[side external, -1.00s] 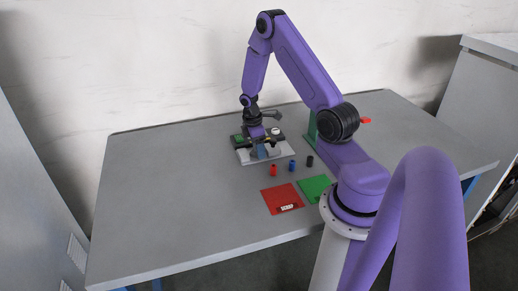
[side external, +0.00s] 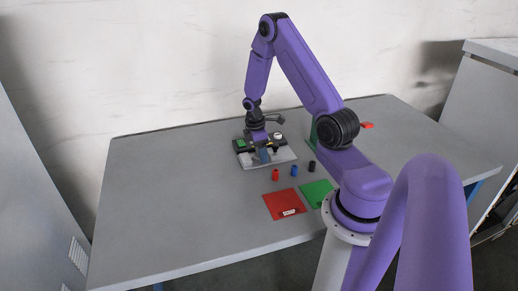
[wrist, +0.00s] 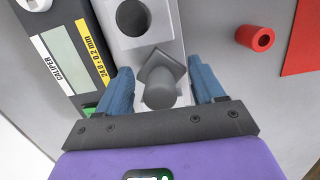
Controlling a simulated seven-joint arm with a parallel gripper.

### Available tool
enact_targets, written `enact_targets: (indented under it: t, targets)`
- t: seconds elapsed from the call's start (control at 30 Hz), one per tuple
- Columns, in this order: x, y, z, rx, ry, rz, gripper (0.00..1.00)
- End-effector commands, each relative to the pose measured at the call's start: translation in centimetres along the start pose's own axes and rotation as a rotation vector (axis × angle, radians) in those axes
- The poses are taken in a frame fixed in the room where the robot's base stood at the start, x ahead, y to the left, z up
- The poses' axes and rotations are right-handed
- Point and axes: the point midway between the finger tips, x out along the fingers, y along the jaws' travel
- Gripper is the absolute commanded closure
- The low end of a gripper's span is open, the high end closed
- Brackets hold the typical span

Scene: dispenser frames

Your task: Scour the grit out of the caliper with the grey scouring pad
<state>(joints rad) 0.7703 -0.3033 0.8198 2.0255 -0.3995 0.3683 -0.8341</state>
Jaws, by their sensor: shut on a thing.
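The caliper (wrist: 62,55) is a dark device with a white "CALIPER" label and a yellow "24.0 : 0.2 mm" label, at the left of the wrist view. My gripper (side external: 263,157) is low over the plate beside the caliper. I cannot tell whether the grey piece is the scouring pad. No grit can be made out.
A pale grey block (wrist: 157,16) with a round hole lies just beyond the grey piece. Red (side external: 275,175), blue (side external: 294,170) and black (side external: 312,166) small cylinders stand near red (side external: 280,203) and green (side external: 316,191) mats. The table's left side (side external: 165,205) is clear.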

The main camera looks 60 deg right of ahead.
Motion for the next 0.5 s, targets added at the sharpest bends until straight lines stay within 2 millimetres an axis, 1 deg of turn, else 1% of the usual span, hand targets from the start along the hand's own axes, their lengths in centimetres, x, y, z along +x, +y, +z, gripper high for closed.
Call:
enact_targets:
  t: [0.03,0.17,0.5]
  targets:
    - [-0.01,-0.44,0.01,-0.004,-0.001,-0.002,0.56]
    - [-0.02,-1.06,0.03,-0.002,-0.001,-0.004,0.56]
    - [-0.08,-1.19,0.03,-0.003,-0.002,-0.005,0.56]
